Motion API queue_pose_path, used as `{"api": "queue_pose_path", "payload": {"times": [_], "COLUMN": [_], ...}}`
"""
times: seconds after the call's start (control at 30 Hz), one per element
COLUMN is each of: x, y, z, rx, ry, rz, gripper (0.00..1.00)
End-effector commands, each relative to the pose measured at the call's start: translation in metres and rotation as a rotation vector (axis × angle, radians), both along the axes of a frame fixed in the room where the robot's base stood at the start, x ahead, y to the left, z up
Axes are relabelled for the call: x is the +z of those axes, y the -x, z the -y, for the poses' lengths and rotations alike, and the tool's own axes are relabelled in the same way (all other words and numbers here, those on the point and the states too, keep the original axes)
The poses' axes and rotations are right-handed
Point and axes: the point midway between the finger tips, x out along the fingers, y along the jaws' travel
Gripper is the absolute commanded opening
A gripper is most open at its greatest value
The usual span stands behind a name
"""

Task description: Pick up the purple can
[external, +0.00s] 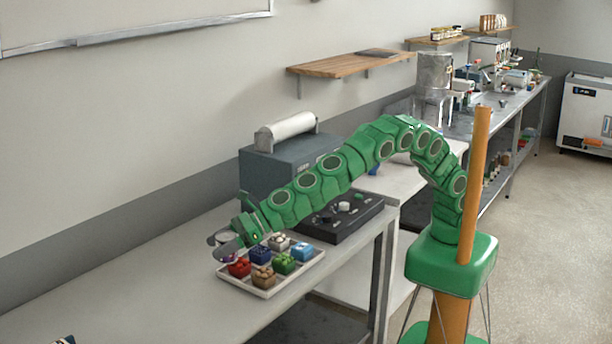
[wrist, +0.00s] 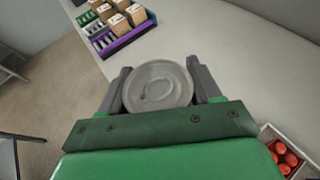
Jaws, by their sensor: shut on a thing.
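The can (wrist: 158,87) shows its round grey metal lid in the wrist view, between the two dark fingers of my gripper (wrist: 160,80). The fingers press on it from both sides. In the external view my gripper (external: 226,246) is at the left end of the green arm, and the pale can lid (external: 227,237) shows between its fingers. Only a small bit of the can's purple side shows below them. I cannot tell if the can's base touches the table.
A white tray (external: 265,292) with several small coloured boxes stands right beside my gripper. Behind it are a black panel (external: 340,220) with knobs and a grey machine (external: 290,160) with a white roll.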

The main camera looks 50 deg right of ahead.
Motion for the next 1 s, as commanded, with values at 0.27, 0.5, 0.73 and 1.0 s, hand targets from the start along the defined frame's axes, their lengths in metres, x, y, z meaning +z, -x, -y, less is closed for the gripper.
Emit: {"api": "queue_pose_path", "payload": {"times": [0.27,0.5,0.73,1.0], "x": [0.029,0.057,0.076,0.084], "y": [0.003,0.002,0.001,0.001], "z": [-0.001,-0.001,-0.001,0.000], "rx": [0.003,0.003,0.001,0.001], "ry": [-0.003,-0.006,-0.003,0.001], "rz": [-0.005,-0.003,0.001,-0.001], "gripper": [0.28,0.28,0.28,0.28]}}
